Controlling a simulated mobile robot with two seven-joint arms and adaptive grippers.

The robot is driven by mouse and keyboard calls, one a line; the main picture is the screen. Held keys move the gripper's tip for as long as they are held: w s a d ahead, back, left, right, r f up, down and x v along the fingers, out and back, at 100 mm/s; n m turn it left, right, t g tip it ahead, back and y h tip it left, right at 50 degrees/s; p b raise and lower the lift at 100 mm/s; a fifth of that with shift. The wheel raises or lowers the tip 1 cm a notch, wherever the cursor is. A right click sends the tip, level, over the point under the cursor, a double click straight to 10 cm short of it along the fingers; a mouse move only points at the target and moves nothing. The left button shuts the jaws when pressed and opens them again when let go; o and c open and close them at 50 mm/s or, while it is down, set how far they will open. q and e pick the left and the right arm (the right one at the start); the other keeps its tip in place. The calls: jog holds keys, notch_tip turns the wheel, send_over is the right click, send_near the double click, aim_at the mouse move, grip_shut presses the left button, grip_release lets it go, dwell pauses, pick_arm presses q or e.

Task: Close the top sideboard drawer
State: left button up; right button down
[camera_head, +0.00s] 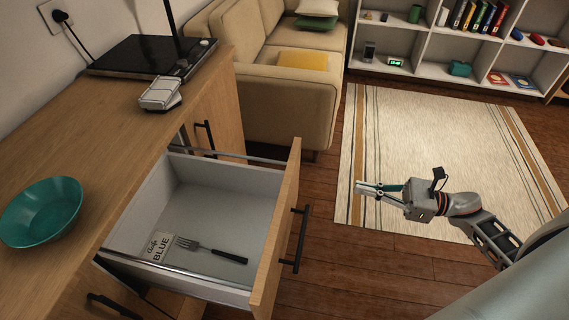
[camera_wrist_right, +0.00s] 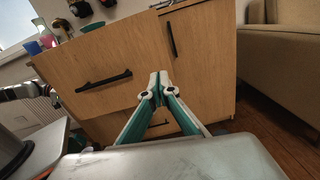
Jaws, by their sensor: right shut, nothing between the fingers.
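The top sideboard drawer (camera_head: 215,200) stands pulled far out of the wooden sideboard (camera_head: 110,160) in the head view. Its wooden front (camera_head: 277,230) carries a black bar handle (camera_head: 300,240). A fork (camera_head: 210,250) and a small card reading "Cafe BLUE" (camera_head: 158,246) lie inside. My right gripper (camera_head: 360,188) is to the right of the drawer front, apart from it, over the rug edge. In the right wrist view its fingers (camera_wrist_right: 158,80) are shut and empty, pointing toward the sideboard, with the drawer front (camera_wrist_right: 70,65) and handle (camera_wrist_right: 103,80) to their left. My left gripper is not in view.
A teal bowl (camera_head: 42,210), a grey device (camera_head: 161,94) and a turntable (camera_head: 150,56) stand on the sideboard top. A beige sofa (camera_head: 285,90) is behind the drawer. Wooden floor (camera_head: 325,180) lies free between the drawer front and my right gripper.

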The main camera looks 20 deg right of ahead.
pick_arm(q)
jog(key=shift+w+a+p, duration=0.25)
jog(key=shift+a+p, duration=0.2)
jog(key=shift+p, duration=0.45)
pick_arm(e)
jog(key=w+a+n, duration=0.1)
jog(key=w+a, duration=0.7)
jog(key=a, duration=0.3)
jog(key=shift+w+a+f+g, duration=0.15)
jog(key=shift+a+g, duration=0.05)
jog(key=shift+g, duration=0.1)
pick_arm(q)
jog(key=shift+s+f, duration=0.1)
